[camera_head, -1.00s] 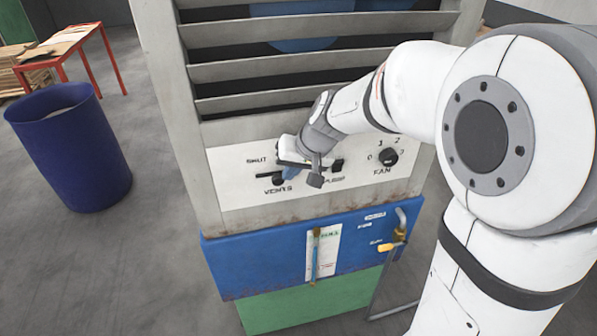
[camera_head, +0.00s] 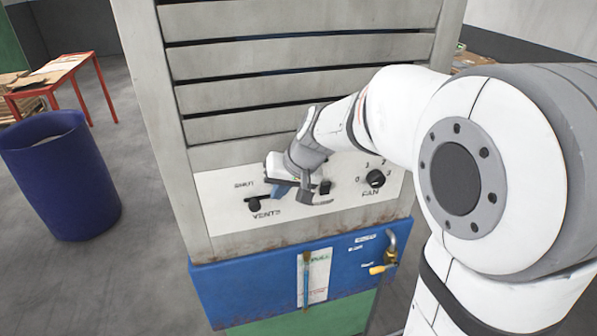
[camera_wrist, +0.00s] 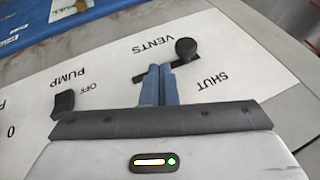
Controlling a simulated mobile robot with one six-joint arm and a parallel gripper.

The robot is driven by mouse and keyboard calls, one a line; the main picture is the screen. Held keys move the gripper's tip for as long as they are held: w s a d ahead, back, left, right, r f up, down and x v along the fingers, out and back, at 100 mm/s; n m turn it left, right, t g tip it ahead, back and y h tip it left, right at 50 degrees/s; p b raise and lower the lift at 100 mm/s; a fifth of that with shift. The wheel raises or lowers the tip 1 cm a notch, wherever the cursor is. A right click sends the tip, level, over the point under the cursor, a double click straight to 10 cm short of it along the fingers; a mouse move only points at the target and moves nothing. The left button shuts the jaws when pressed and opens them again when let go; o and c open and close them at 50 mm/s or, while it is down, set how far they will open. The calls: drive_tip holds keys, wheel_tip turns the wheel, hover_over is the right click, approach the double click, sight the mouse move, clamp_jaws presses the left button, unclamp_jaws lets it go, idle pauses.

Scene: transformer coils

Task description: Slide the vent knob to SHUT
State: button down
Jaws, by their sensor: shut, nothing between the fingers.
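The black round vent knob (camera_head: 254,203) sits at the SHUT-side end of its slot, above the VENTS label. In the wrist view the knob (camera_wrist: 187,48) is near the SHUT label (camera_wrist: 209,82), with the dark slot (camera_wrist: 138,77) running away to the left. My gripper (camera_head: 279,190) is shut and empty. Its blue-grey fingertips (camera_wrist: 160,70) are over the slot, beside the knob on the side away from SHUT. A small gap seems to separate them from the knob; contact is unclear. The louvre slats (camera_head: 290,58) above the panel are nearly closed.
The fan dial (camera_head: 376,178) is right of my gripper. The pump switch (camera_wrist: 63,103) is close by in the wrist view. A blue bin (camera_head: 62,177) stands left.

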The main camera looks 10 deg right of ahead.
drive_tip(key=v, duration=1)
drive_tip(key=shift+d+b, duration=0.2)
drive_tip(key=shift+b, duration=0.15)
drive_tip(key=shift+s+r, duration=0.1)
drive_tip(key=s+d+f+h, duration=0.2)
drive_tip(key=s+f, duration=0.3)
drive_tip(key=s, duration=0.3)
drive_tip(key=s+d+f+g+h, duration=0.1)
drive_tip(key=s+d+f, duration=0.3)
drive_tip(key=s, duration=0.5)
drive_tip(key=shift+s+d+f+h, duration=0.25)
drive_tip(key=shift+d+f+h, duration=0.1)
drive_tip(key=shift+f+h, duration=0.45)
drive_tip(key=c, duration=2.2)
unclamp_jaws()
drive_tip(key=shift+f, duration=0.1)
